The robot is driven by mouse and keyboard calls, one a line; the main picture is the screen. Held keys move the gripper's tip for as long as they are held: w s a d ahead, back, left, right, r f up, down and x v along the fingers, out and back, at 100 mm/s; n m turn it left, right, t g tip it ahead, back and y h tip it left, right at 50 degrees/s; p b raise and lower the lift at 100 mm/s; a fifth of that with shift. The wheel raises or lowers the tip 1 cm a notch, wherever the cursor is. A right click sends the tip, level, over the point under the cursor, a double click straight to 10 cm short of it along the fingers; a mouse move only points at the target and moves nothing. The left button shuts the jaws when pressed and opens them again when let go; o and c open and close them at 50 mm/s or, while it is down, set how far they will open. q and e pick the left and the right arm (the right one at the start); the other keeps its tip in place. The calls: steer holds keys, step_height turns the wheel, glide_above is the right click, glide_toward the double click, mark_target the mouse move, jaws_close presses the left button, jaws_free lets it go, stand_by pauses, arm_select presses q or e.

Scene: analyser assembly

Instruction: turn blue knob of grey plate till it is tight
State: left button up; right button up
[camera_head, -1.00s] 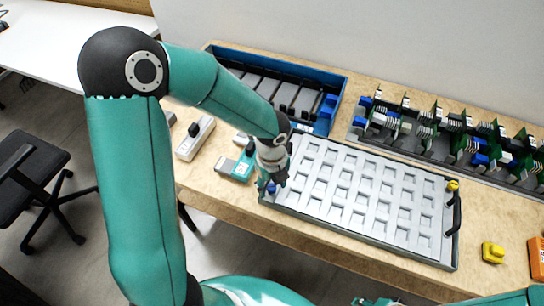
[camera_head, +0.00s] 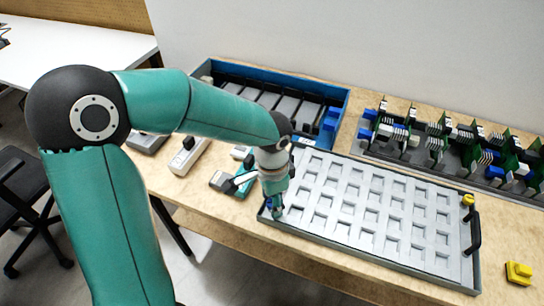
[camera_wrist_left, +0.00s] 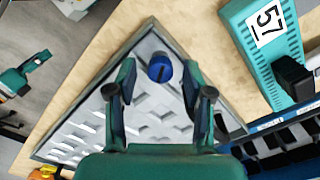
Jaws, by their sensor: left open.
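The grey plate (camera_head: 365,205) lies on the table, a white-topped panel with rows of square recesses. Its blue knob (camera_wrist_left: 160,68) sits at the corner that points up in the left wrist view and has a dark slot across it. In the head view the knob (camera_head: 269,203) is partly hidden by my left gripper (camera_head: 277,212), which points down at that corner. In the left wrist view my left gripper (camera_wrist_left: 160,76) is open, one finger on each side of the knob, with gaps. A teal and dark part (camera_wrist_left: 22,76) at that view's left edge looks like my right gripper, its fingers unclear.
A yellow knob (camera_head: 468,199) and a black handle (camera_head: 474,233) are at the plate's right end. A blue crate (camera_head: 346,103) and a rack of green boards (camera_head: 437,150) stand behind. A teal device (camera_wrist_left: 262,40) lies near the blue-knob corner. A yellow part (camera_head: 518,273) is at right.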

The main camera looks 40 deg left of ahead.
arm_select(q)
steer(key=n+b, duration=0.1)
steer(key=n, duration=0.5)
steer(key=shift+n, duration=0.4)
steer(key=n, duration=0.3)
steer(key=shift+n, duration=0.4)
steer(key=n, duration=0.7)
steer(key=shift+n+p, duration=0.3)
steer(key=shift+p, duration=0.1)
steer(key=n, duration=0.2)
steer(key=shift+r+n+p, duration=0.1)
steer(key=shift+n+p, duration=0.2)
steer(key=n+p, duration=0.1)
steer(key=n, duration=0.1)
steer(key=shift+n, duration=0.3)
steer(key=n+p, duration=0.1)
steer(key=n, duration=0.2)
steer(key=shift+r+n+p, duration=0.1)
steer(key=shift+n+p, duration=0.2)
steer(key=shift+p, duration=0.05)
step_height(320, 180, up, 16)
steer(key=shift+p, duration=0.3)
